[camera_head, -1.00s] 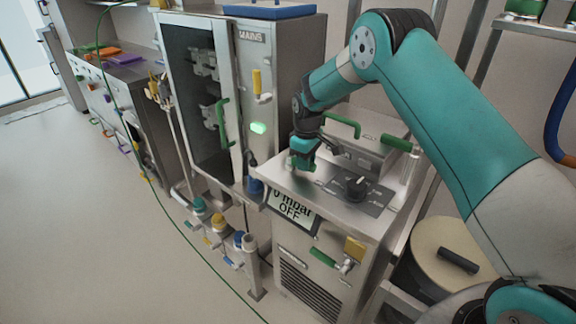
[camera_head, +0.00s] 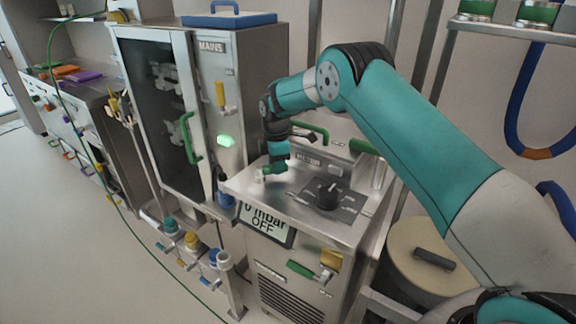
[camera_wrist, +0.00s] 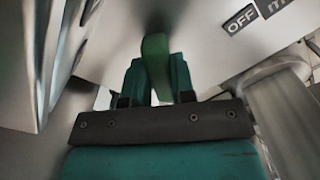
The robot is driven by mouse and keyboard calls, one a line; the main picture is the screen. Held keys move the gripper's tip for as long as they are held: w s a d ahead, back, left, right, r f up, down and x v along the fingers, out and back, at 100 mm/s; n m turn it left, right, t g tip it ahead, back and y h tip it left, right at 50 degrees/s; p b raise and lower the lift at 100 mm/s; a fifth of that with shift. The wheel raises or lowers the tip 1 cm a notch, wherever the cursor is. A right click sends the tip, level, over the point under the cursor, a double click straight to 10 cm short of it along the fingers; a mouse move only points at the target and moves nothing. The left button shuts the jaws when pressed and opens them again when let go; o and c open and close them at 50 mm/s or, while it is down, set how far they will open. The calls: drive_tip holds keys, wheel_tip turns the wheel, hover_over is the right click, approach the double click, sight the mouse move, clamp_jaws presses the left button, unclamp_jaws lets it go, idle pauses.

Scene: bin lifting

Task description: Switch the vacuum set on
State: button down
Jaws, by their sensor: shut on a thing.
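The vacuum set (camera_head: 262,263) is a steel cabinet with a sloped screen (camera_head: 265,222) that reads "0 mbar OFF". My gripper (camera_head: 272,168) is low over the left part of its top, left of a black knob (camera_head: 327,195). In the wrist view my gripper (camera_wrist: 157,80) is shut on a green lever-like part (camera_wrist: 155,62).
A tall cabinet (camera_head: 212,75) marked "MAINS" with a lit green lamp (camera_head: 226,141) stands close on the left. A round lidded drum (camera_head: 425,240) stands at the right. Pipes with coloured valves (camera_head: 192,240) are at the front left. The floor at the left is open, crossed by a green cable.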

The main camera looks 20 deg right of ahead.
drive_tip(key=shift+w+n, duration=0.2)
drive_tip(key=shift+n, duration=0.1)
idle(0.4)
drive_tip(key=c, duration=1)
unclamp_jaws()
drive_tip(key=shift+o, duration=0.2)
drive_tip(key=shift+r, duration=0.1)
wheel_tip(320, 180, up, 17)
drive_tip(key=b, duration=0.1)
drive_tip(key=shift+r, duration=0.15)
